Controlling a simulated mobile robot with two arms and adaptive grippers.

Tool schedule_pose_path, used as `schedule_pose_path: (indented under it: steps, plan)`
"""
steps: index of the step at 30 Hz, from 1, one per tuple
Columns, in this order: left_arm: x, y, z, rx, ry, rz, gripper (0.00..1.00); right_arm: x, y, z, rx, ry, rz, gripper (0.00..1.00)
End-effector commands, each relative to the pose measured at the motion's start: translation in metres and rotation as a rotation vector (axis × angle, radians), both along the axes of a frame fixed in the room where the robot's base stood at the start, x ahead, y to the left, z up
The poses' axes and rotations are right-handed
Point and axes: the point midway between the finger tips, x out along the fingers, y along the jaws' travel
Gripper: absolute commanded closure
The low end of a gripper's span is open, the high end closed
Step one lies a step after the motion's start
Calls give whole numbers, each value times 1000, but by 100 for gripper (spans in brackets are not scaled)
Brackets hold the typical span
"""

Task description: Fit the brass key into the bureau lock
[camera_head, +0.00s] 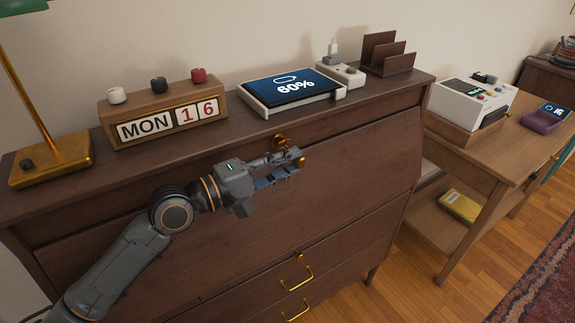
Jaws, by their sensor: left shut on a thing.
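The bureau (345,150) is dark brown wood with a sloping front. The brass lock (280,141) shows as a round fitting near the top of that front. My left gripper (293,165) is in front of it, just below and to the right of the lock, and shut on the brass key (301,162). Only a small golden part of the key shows at the fingertips. The fingers hide the rest, and I cannot tell whether the key touches the lock. My right gripper is not in view.
On the bureau top stand a brass lamp (62,160), a calendar block (165,118), a tablet on a stand (291,87), a small charger box (343,75) and a wooden letter rack (390,68). A side table (500,158) is at the right.

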Motion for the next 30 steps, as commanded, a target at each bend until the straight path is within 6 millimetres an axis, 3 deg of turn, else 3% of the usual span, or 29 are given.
schedule_pose_path:
  steps: [30]
  plan:
    - [17, 13, -1, 0, 0, 1, 97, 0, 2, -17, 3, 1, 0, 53]
